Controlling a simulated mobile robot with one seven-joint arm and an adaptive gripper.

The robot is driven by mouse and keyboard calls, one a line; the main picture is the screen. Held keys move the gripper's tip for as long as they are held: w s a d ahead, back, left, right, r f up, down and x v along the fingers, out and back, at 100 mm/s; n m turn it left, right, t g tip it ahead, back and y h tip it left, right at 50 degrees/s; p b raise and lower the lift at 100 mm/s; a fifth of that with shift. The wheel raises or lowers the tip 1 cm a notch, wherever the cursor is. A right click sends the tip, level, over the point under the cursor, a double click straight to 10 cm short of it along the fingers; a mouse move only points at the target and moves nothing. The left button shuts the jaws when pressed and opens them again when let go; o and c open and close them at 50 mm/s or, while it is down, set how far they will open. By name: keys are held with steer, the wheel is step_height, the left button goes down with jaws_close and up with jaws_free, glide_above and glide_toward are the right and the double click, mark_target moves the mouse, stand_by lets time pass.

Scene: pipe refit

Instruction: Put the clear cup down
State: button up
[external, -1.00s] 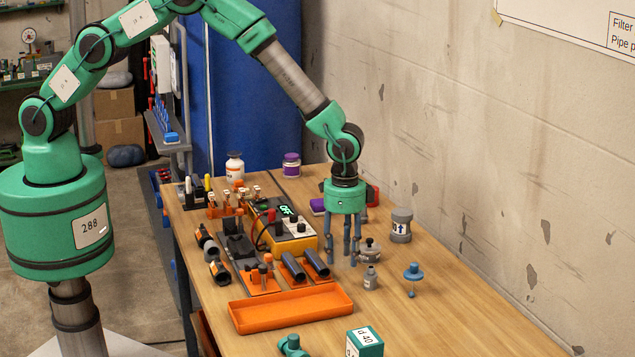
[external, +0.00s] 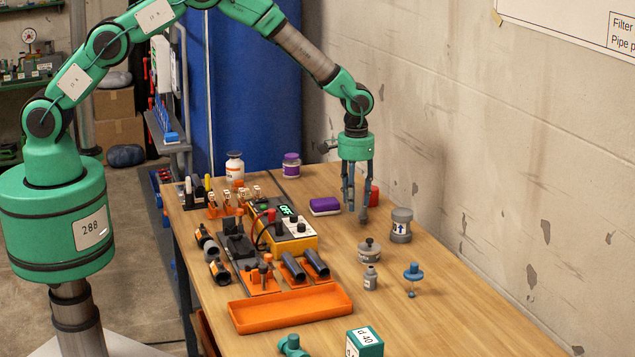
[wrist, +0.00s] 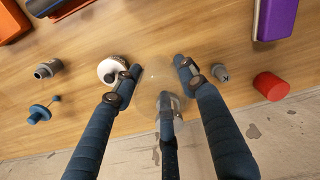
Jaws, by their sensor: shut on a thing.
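My gripper (external: 356,208) hangs fingers-down over the back right part of the table. In the wrist view my gripper's (wrist: 156,84) three dark fingers stand around a faint, see-through shape, which I take to be the clear cup (wrist: 152,76). The fingers are shut on it. Its outline is hard to make out, and I cannot pick it out in the external view. I cannot tell whether its base touches the table.
A red cylinder (external: 374,195) and a purple block (external: 325,206) are near my gripper. A grey jar (external: 401,225), a knobbed grey pot (external: 369,251), a small bottle (external: 371,279) and a blue-topped item (external: 413,272) stand nearer the camera. An orange tray (external: 290,309) lies in front.

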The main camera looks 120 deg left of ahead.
steer(key=shift+f, duration=0.1)
steer(key=shift+f, duration=3.05)
steer(key=shift+f+b, duration=0.3)
steer(key=shift+f, duration=1.55)
steer(key=shift+f, duration=0.15)
steer(key=o, duration=1.2)
steer(key=shift+c, duration=0.2)
step_height(320, 180, up, 12)
steer(key=shift+r+p, duration=0.15)
steer(key=shift+p, duration=0.2)
